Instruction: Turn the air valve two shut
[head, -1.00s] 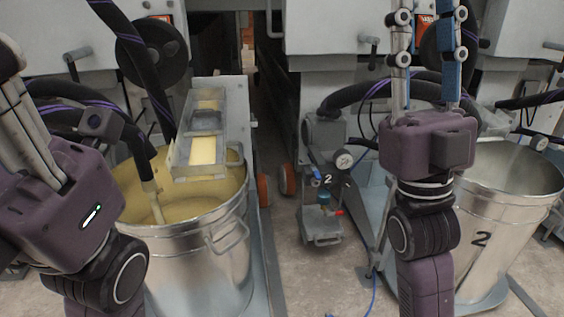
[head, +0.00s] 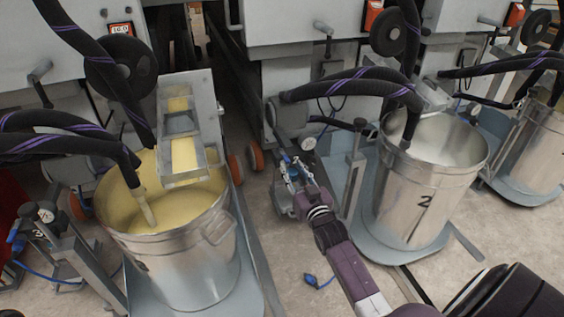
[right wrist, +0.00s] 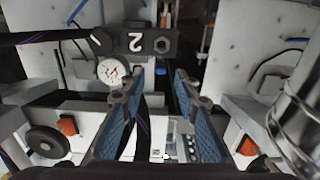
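The air unit of station two (head: 285,205) stands low on the floor between the two drums. Its small blue valve handle (head: 284,156) shows just above my right gripper (head: 293,172), which largely covers the unit. In the right wrist view, the unit's dark block marked 2 (right wrist: 135,42) appears upside down beside a round gauge (right wrist: 112,70). My right gripper (right wrist: 160,85) is open there, its blue-padded fingers apart with nothing visible between them. I cannot tell whether a finger touches the handle. My left gripper is out of the head view.
A drum of yellow coating (head: 185,262) stands left, under a metal chute. The empty-looking drum marked 2 (head: 425,205) stands right of my right arm. Another air unit (head: 45,225) is at far left. Black hoses (head: 335,88) hang above; a blue hose end (head: 312,281) lies on the floor.

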